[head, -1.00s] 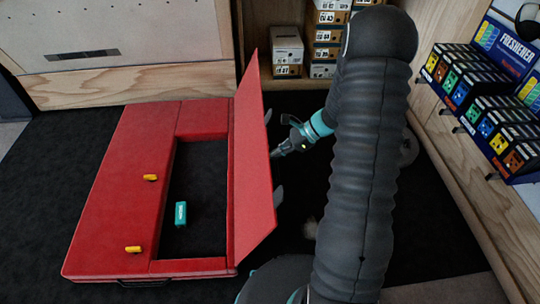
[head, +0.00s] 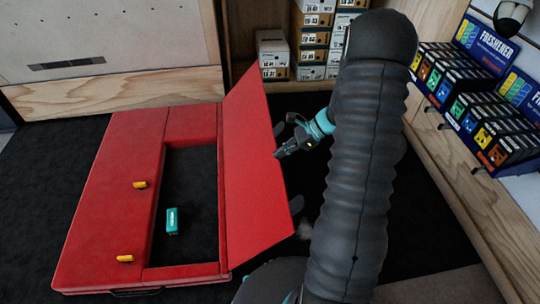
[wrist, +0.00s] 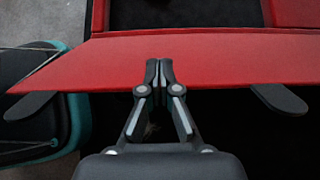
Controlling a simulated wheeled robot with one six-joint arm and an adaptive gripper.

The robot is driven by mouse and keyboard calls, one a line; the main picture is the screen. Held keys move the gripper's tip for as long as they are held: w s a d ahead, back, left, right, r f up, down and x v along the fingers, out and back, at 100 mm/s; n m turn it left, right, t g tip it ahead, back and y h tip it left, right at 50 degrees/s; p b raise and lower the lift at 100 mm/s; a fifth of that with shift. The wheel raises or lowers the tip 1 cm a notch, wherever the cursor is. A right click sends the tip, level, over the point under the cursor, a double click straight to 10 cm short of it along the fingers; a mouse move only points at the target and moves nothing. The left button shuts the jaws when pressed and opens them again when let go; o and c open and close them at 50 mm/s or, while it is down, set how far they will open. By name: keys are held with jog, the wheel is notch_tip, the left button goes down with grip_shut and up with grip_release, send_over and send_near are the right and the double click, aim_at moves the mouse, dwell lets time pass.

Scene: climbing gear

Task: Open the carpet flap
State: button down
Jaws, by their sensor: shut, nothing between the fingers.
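The red carpet flap (head: 252,170) stands raised along the right side of the red case's opening, tilted outward to the right. In the wrist view the flap (wrist: 215,58) crosses in front of me as a slanted red panel, with dark rounded tabs at its near edge. My gripper (head: 279,154) is to the right of the flap, at its outer edge. In the wrist view my gripper (wrist: 159,66) is shut and empty, its fingertips overlapping the flap's near edge. I cannot tell whether they touch it.
The red case (head: 105,200) lies on dark carpet. Its opening holds a teal block (head: 172,221); yellow pieces (head: 140,184) sit on its left part. Shelved boxes (head: 312,40) stand behind. A wooden display (head: 470,170) with freshener boxes (head: 490,115) bounds the right.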

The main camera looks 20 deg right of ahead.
jog(key=a+r+v, duration=0.1)
jog(key=v, duration=0.6)
jog(key=shift+d+r, duration=0.25)
